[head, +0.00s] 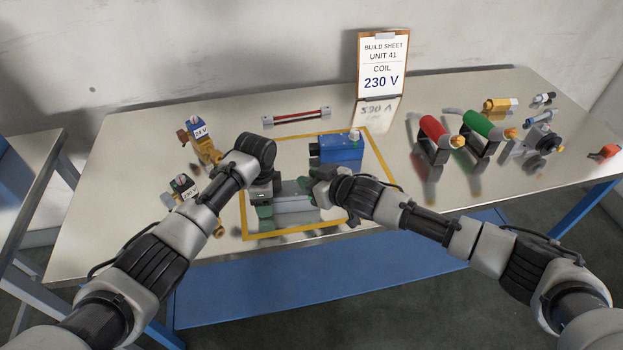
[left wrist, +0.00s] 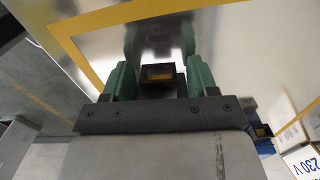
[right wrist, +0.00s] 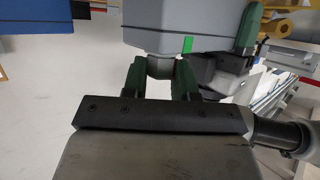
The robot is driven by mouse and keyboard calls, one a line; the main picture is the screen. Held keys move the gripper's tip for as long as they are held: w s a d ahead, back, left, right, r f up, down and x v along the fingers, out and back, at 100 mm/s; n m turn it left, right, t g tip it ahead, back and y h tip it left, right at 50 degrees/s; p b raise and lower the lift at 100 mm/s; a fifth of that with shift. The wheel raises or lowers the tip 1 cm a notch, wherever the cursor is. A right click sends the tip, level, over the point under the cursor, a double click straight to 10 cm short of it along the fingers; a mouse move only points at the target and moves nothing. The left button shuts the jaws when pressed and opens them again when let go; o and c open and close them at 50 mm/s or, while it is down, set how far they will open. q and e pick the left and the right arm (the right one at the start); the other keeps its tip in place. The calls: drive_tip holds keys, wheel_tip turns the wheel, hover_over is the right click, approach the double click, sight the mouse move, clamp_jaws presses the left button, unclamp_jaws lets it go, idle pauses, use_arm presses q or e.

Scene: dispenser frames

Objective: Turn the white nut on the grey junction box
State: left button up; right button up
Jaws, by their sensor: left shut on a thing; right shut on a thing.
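The grey junction box (head: 295,203) lies inside the yellow outline on the table. It shows as a grey body with a small green mark in the right wrist view (right wrist: 185,22). My left gripper (head: 264,208) is shut at its left end; in the left wrist view its green fingers (left wrist: 157,80) flank a dark, shaded face with a yellowish patch. My right gripper (head: 316,183) is at the box's right end. The nut is hidden in the head view.
A blue unit (head: 338,149) stands behind the box inside the outline (head: 375,135). Brass valves with labelled coils (head: 203,150) lie at the left. Red (head: 434,130) and green (head: 483,126) cylinders stand at the right. A build sheet (head: 382,66) reads 230 V.

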drive_tip(key=shift+a+r, duration=0.1)
drive_tip(key=shift+a+n+g+y, duration=0.2)
drive_tip(key=shift+n+g+y, duration=0.8)
drive_tip(key=shift+n, duration=0.2)
drive_tip(key=shift+w+d+n+g+y, duration=0.2)
drive_tip(key=shift+n+g+y, duration=0.3)
drive_tip(key=shift+n+g, duration=0.65)
drive_tip(key=shift+w+d+n+g+y, duration=0.15)
drive_tip(key=shift+n+g+y, duration=0.35)
drive_tip(key=shift+n+g, duration=0.65)
drive_tip(key=shift+s+g, duration=0.1)
drive_tip(key=shift+g, duration=0.3)
drive_tip(key=o, duration=0.9)
drive_tip(key=shift+d, duration=0.1)
drive_tip(key=shift+o, duration=0.2)
drive_tip(key=v, duration=1.2)
